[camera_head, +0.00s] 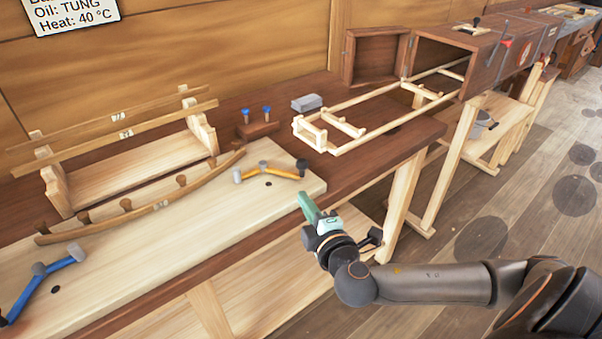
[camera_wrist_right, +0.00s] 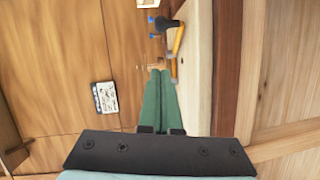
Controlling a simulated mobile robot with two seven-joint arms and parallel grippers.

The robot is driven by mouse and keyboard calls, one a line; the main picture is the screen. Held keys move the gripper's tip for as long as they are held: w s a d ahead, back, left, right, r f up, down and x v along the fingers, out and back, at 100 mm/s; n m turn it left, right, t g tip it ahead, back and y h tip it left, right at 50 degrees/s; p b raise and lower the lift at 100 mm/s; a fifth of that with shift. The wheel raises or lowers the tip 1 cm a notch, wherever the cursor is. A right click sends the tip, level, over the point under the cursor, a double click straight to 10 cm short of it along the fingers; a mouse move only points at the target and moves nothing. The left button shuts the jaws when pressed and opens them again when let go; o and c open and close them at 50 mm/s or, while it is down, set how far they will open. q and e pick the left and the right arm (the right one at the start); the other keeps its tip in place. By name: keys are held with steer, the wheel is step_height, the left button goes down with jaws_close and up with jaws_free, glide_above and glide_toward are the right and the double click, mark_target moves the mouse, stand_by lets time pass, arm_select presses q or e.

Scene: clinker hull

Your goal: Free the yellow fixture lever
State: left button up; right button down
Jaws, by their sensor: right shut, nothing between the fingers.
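The yellow lever (camera_head: 285,173) lies on the pale board near its right end. It has a grey hub (camera_head: 263,165) in the middle and a dark knob (camera_head: 302,167) at its right end. In the right wrist view the yellow lever (camera_wrist_right: 178,42) shows just beyond my fingertips. My right gripper (camera_head: 303,197) has green fingers, is shut and empty, and is at the board's right end, a little nearer than the dark knob. Contact with the lever cannot be told. My left gripper is not in view.
A blue lever (camera_head: 65,262) lies at the board's left. A curved wooden strip (camera_head: 150,205) with several pegs runs along the pale board (camera_head: 190,245). Behind are a wooden rack (camera_head: 130,175), two blue-topped pins (camera_head: 256,112), a grey block (camera_head: 307,102) and a slatted frame (camera_head: 375,112) reaching into a box.

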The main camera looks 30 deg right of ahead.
mark_target(303, 167)
steer(key=x, duration=0.7)
steer(key=w+d, duration=0.2)
steer(key=shift+w+d+f+p, duration=0.1)
steer(key=shift+d+f+p, duration=0.2)
steer(key=shift+d, duration=0.1)
steer(key=shift+w+d+f, duration=0.15)
steer(key=shift+w+d, duration=0.1)
steer(key=shift+d, duration=0.15)
steer(key=shift+d, duration=0.1)
steer(key=shift+w+d+f, duration=0.1)
steer(key=shift+d, duration=0.2)
steer(key=shift+w+d, duration=0.2)
steer(key=shift+d, duration=0.35)
